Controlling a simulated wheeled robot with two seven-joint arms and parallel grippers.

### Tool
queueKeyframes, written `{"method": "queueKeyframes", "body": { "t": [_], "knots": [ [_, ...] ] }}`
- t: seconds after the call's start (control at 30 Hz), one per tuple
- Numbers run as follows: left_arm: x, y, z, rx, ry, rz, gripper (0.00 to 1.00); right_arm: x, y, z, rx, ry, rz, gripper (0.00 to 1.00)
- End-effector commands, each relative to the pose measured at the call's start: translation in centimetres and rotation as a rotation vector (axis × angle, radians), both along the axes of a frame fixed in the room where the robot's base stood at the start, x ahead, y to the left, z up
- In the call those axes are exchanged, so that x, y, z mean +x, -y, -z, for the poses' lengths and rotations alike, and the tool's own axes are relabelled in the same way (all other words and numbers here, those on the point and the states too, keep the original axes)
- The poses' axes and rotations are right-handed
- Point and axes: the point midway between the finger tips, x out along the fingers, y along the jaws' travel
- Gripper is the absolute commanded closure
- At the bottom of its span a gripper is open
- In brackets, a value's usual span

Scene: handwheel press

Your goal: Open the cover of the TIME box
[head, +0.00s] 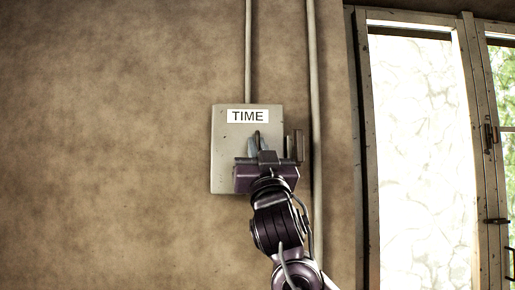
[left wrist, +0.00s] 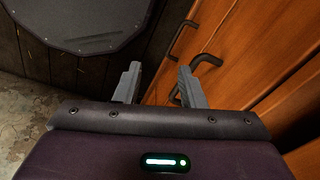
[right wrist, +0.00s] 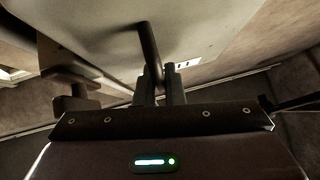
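The TIME box (head: 231,160) is a pale grey box on the wall in the head view, with a white "TIME" label (head: 248,116). Its cover looks shut against the box. My right gripper (head: 257,143) is in front of the cover and hides its lower right part. In the right wrist view a dark bar handle (right wrist: 148,45) stands out from the pale cover (right wrist: 90,35). The fingers of my right gripper (right wrist: 160,82) are close together around this handle and look shut on it. My left gripper (left wrist: 159,72) is open and empty, away from the box.
A dark bracket (head: 298,145) sticks out at the box's right side. Vertical pipes (head: 316,90) run beside and above the box. A glazed door (head: 420,150) is at the right. In the left wrist view, an orange wooden cabinet (left wrist: 240,50) with dark handles is near my left gripper.

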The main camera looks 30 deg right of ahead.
Motion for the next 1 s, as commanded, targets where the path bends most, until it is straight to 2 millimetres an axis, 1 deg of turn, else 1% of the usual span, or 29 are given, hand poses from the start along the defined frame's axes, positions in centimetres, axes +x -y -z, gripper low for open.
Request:
{"method": "queueKeyframes", "body": {
  "t": [0.03, 0.17, 0.37, 0.47, 0.57, 0.77, 0.9, 1.0],
  "knots": [
    [-0.4, 0.1, 0.0, -0.001, -0.005, 0.000, 0.64, 0.1, 0.0, 0.1, 0.000, -0.002, 0.001, 1.00],
    [-0.8, 0.1, 0.1, 0.000, -0.012, -0.001, 0.64, 0.1, 0.0, 0.1, 0.000, -0.003, 0.001, 1.00],
    [-0.9, 0.1, 0.3, 0.000, -0.012, -0.001, 0.64, 0.1, -0.1, 0.2, 0.000, -0.003, 0.004, 1.00],
    [-0.9, 0.1, 0.8, -0.001, -0.013, 0.000, 0.64, 0.1, -0.3, 0.4, 0.002, -0.003, 0.013, 1.00],
    [-0.8, 0.1, 1.9, -0.001, -0.013, 0.000, 0.64, 0.0, -0.7, 0.6, 0.003, -0.003, 0.036, 1.00],
    [-0.8, 0.1, 5.1, -0.001, -0.013, 0.001, 0.64, -0.2, -2.2, 1.0, 0.007, -0.001, 0.124, 1.00],
    [-0.7, 0.1, 7.6, -0.002, -0.011, 0.001, 0.64, -0.2, -3.7, 1.1, 0.007, -0.003, 0.217, 1.00],
    [-0.6, 0.1, 9.0, -0.001, -0.009, 0.001, 0.64, -0.2, -4.8, 0.9, 0.007, -0.003, 0.295, 1.00]
  ]
}}
